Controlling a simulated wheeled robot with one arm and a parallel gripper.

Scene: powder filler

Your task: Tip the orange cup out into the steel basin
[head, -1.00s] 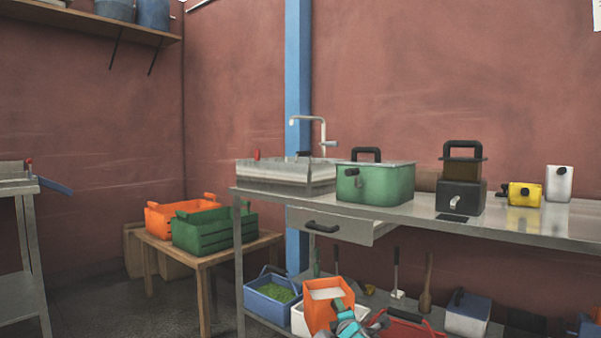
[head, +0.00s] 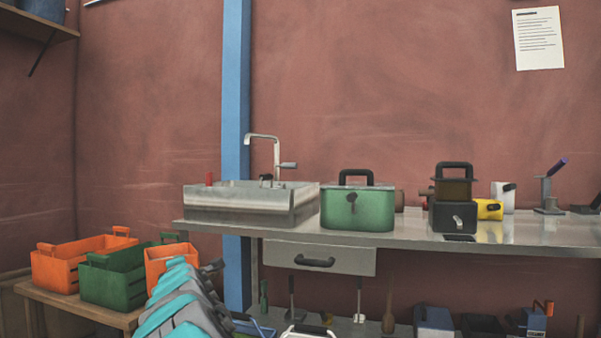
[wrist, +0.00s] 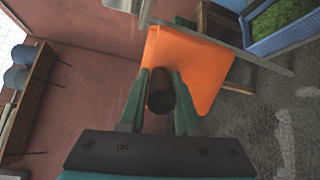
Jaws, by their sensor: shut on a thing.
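The orange cup (head: 165,256) is at the lower left of the head view, partly behind my arm. It is held up in front of the table with the crates and lower than the steel basin (head: 240,208). The wrist view shows its orange wall (wrist: 200,60) and its dark brown handle (wrist: 160,102). My gripper (wrist: 160,85) is shut on that handle, with a green finger on each side. The cup's contents are hidden. The basin stands on the left end of the steel counter, under a tap (head: 276,155).
A green box (head: 357,209) with a black handle stands just right of the basin. A dark dispenser (head: 453,216) is farther right. Orange (head: 58,272) and green (head: 108,287) crates sit on a low wooden table. A drawer (head: 340,259) hangs under the counter (head: 400,229).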

